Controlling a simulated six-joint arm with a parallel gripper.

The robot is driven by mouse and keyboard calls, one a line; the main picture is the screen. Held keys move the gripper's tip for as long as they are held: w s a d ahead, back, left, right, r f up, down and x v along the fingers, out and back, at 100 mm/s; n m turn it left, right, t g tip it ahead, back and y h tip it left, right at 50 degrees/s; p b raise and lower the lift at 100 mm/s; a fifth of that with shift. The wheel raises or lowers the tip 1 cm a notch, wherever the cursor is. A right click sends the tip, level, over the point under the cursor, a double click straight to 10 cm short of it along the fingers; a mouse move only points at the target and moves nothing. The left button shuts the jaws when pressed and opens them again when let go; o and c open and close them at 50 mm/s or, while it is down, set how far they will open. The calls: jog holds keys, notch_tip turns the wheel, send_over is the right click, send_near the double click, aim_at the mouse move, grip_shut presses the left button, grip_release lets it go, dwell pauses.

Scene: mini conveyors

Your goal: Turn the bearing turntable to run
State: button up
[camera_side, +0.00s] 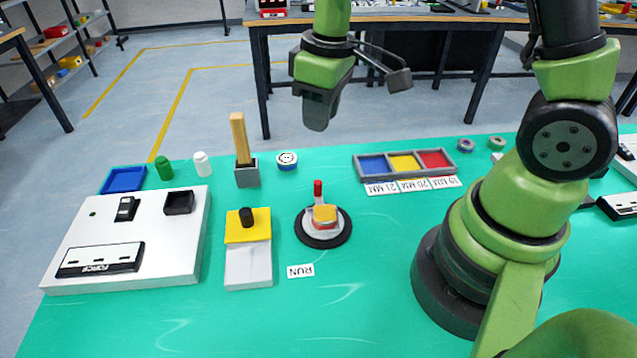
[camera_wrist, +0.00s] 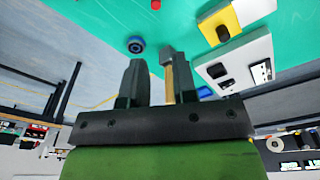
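The bearing turntable (camera_side: 340,231) sits on the green mat: a black round base with a lighter disc, a yellow-topped red block on it, and a red upright peg (camera_side: 318,188) on its far side in the side view. A white RUN label (camera_side: 301,270) lies in front of it, upside down in the picture. My gripper (camera_side: 318,112) hangs in the air above and beyond the turntable, touching nothing. In the wrist view my gripper (camera_wrist: 158,66) has its two dark fingers apart with nothing held. Only a red tip of the turntable (camera_wrist: 155,4) shows at that view's top edge.
A wooden handle (camera_side: 240,138) stands upright in a grey holder, left of my gripper. A yellow-and-white block (camera_side: 248,262) with a black knob is left of the turntable. A blue-ringed roll (camera_side: 287,160) and a three-colour tray (camera_side: 404,164) lie behind. The front mat is clear.

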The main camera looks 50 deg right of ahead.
jog(key=n+g, duration=0.1)
jog(key=n, duration=0.1)
send_over(319, 182)
notch_tip(319, 182, down, 6)
notch_tip(319, 182, down, 10)
jog(key=shift+r, duration=0.25)
grip_shut()
